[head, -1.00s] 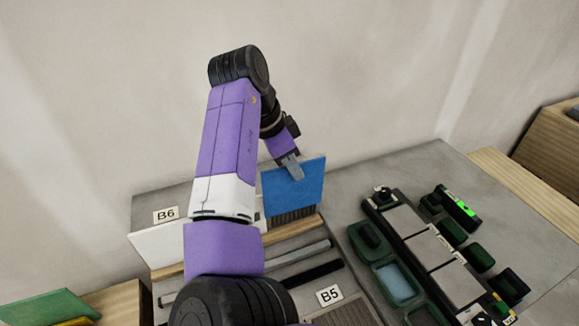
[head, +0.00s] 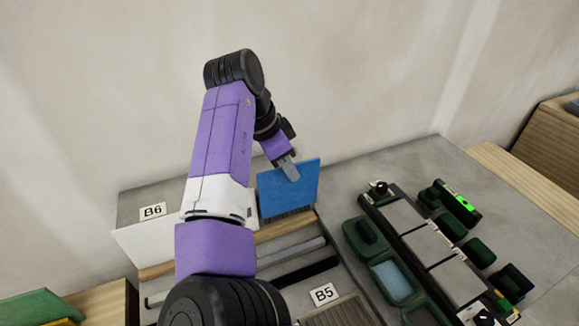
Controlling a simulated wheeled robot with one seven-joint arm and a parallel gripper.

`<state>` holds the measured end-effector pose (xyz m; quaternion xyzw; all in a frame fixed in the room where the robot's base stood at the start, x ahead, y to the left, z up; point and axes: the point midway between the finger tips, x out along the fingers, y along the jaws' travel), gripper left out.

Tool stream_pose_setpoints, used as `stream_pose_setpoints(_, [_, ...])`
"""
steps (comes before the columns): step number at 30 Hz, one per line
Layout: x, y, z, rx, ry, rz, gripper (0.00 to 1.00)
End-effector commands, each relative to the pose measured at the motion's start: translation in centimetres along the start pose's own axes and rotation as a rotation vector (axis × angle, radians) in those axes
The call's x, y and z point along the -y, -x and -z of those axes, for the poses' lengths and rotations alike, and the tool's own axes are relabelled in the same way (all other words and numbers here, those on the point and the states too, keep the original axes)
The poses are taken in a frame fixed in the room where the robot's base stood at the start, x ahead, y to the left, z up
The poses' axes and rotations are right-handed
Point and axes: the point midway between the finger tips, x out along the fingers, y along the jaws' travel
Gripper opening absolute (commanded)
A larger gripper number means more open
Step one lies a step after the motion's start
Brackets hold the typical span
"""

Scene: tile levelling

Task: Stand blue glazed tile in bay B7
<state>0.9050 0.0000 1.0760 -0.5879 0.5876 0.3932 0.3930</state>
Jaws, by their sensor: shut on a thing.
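The blue glazed tile (head: 288,192) is upright, its broad face toward the camera, at the back right of the rack. My gripper (head: 290,170) is shut on the tile's upper edge from above. The tile's lower edge is close to a dark ribbed strip at the rack; I cannot tell if it touches. No B7 label is readable; labels B6 (head: 153,211) and B5 (head: 324,293) show. My arm hides part of the rack left of the tile.
A white tile (head: 145,243) stands by B6. Two bars (head: 305,270) lie in front of the blue tile. To the right are a long tool tray (head: 405,214), green containers (head: 392,279) and a level with a bright green light (head: 464,209). A wall rises behind.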

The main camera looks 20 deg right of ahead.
Motion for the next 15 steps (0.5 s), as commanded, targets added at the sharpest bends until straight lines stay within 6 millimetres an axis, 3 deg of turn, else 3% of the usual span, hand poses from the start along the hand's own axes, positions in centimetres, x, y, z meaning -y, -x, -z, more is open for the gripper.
stream_pose_setpoints(15, [0.0, -4.1, -1.6, -0.002, -0.001, 0.0, 0.0])
